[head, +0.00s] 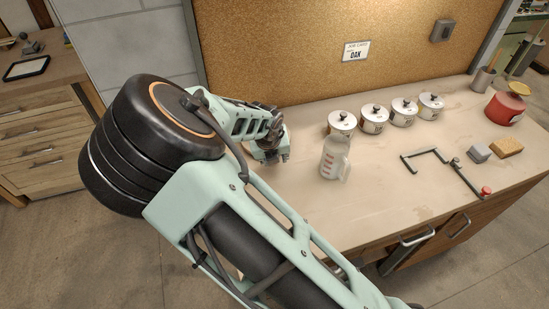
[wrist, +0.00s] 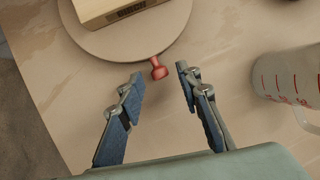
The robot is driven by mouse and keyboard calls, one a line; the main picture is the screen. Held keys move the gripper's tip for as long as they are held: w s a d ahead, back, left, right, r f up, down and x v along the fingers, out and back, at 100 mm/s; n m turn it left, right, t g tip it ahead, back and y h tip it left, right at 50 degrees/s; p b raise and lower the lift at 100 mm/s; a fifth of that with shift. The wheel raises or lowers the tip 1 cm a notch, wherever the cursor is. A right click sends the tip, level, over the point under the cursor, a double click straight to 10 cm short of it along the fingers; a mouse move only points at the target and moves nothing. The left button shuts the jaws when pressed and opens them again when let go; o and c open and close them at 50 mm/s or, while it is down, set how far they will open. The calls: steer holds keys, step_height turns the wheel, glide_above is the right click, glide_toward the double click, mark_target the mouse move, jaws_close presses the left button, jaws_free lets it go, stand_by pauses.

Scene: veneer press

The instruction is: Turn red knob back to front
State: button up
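A red knob (wrist: 159,69) sticks out from the rim of a pale round disc (wrist: 90,42) in the wrist view. A light wooden block (wrist: 115,8) with a dark label lies on the disc, cut off by the top edge. My gripper (wrist: 160,78) is open and empty, its fingertips to the left and right of the knob with gaps on both sides. I cannot tell whether it is at the knob's height. In the head view my gripper (head: 274,151) is over the left part of the bench, and my arm hides the disc and knob.
A measuring jug (head: 334,158) stands right of my gripper and shows in the wrist view (wrist: 285,85). Several white lidded pots (head: 373,117) stand behind it. A dark bent rod (head: 430,157) and a small red-ended part (head: 486,190) lie right. A cork board (head: 340,40) backs the bench.

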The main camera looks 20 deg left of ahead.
steer(key=v, duration=1.1)
steer(key=shift+r, duration=0.3)
steer(key=shift+s, duration=0.1)
